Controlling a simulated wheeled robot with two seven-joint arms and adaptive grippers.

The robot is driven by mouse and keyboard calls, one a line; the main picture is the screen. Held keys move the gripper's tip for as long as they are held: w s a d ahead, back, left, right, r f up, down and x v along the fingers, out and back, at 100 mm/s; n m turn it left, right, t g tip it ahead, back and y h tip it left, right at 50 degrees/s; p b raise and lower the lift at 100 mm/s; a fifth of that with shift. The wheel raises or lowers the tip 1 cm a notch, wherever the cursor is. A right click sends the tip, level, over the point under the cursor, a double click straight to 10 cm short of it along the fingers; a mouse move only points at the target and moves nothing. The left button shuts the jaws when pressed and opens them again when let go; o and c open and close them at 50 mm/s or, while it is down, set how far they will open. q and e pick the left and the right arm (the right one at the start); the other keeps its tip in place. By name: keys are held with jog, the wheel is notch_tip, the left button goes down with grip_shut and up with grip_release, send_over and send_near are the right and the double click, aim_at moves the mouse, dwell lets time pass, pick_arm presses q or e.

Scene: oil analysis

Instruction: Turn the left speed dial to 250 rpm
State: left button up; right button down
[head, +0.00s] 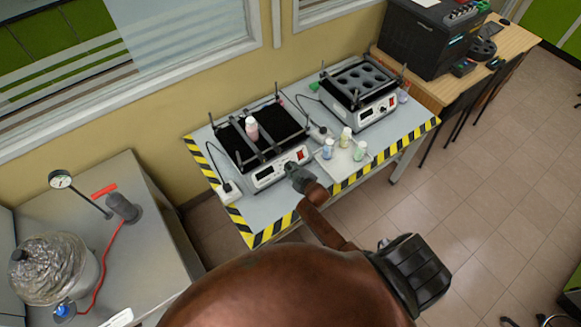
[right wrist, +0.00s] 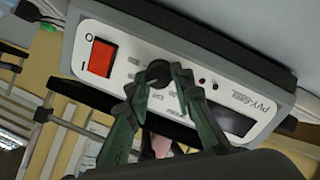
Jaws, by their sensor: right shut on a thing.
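The left shaker (head: 265,140) stands on the table with a black platform and a white front panel. In the right wrist view its panel (right wrist: 125,62) appears tilted, with a red switch (right wrist: 101,57), a dark display (right wrist: 228,118) and the black speed dial (right wrist: 157,72). My right gripper (head: 291,168) is at the front of this panel. In the right wrist view its two green-grey fingers (right wrist: 160,80) are closed on the dial from both sides. The dial's pointer and most scale marks are too small or covered to read. My left gripper is not in view.
A pink-and-white bottle (head: 251,128) stands on the left shaker's platform. A second shaker (head: 362,88) is at the right. Several small bottles (head: 346,138) stand near the table's front. Striped tape (head: 385,153) marks the table edge.

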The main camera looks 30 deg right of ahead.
jog(key=shift+m+p, duration=0.5)
jog(key=shift+m, duration=0.5)
jog(key=shift+f, duration=0.1)
jog(key=c, duration=1.7)
grip_release()
jog(key=v, duration=1.2)
jog(key=shift+r, duration=0.25)
